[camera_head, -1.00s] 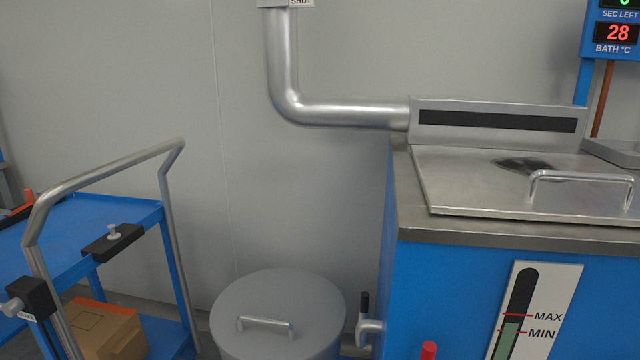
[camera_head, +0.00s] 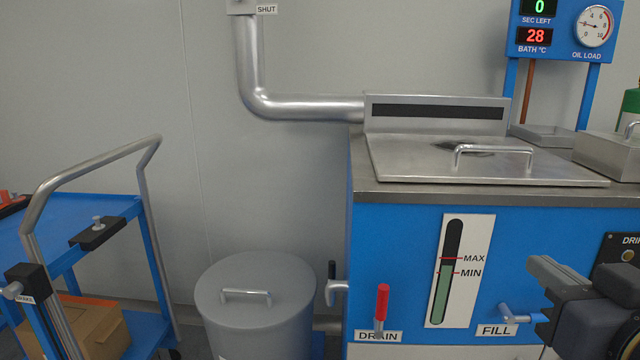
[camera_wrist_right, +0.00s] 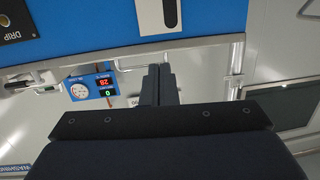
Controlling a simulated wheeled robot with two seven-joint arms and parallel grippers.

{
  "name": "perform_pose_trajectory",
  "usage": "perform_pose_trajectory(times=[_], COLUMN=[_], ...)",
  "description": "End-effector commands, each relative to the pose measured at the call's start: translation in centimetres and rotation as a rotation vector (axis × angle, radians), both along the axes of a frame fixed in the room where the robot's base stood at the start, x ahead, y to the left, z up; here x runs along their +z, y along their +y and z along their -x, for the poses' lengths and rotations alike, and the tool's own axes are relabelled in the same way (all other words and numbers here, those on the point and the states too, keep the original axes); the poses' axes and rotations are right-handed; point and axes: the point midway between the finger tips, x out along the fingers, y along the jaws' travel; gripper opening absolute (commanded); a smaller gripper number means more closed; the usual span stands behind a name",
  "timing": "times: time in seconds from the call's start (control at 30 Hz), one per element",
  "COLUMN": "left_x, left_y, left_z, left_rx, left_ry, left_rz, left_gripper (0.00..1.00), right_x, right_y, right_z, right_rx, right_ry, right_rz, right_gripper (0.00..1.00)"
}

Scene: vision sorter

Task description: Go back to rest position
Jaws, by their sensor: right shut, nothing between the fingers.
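My right gripper (camera_head: 545,272) is at the lower right of the head view, in front of the blue front of the bath tank (camera_head: 395,280), near the FILL valve (camera_head: 512,316). In the right wrist view its two dark fingers (camera_wrist_right: 159,84) are together, with nothing between them. The tank and display panel appear upside down in that view. My left gripper is in no view.
A blue cart (camera_head: 62,222) with a bent metal handle stands left. A grey lidded bin (camera_head: 255,312) stands between cart and tank. The tank has a closed metal lid (camera_head: 420,166), a red DRAIN handle (camera_head: 382,303) and a level gauge (camera_head: 453,270).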

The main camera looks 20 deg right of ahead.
Motion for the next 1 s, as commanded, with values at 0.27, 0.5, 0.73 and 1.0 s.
perform_pose_trajectory(times=[0.27,0.5,0.73,1.0], left_x=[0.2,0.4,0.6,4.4], left_y=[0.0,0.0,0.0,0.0], left_z=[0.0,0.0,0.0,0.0], left_rx=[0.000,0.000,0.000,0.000], left_ry=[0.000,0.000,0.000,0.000], left_rz=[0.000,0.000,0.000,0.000], left_gripper=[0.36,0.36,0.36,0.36], right_x=[-7.0,-16.9,-25.4,-25.5], right_y=[2.3,7.3,12.8,15.7], right_z=[-4.7,-7.8,-6.9,-5.0], right_rx=[0.137,0.313,0.459,0.525], right_ry=[0.190,0.469,0.743,0.889], right_rz=[-0.128,-0.305,-0.468,-0.556], right_gripper=[0.00,0.00,0.00,0.00])
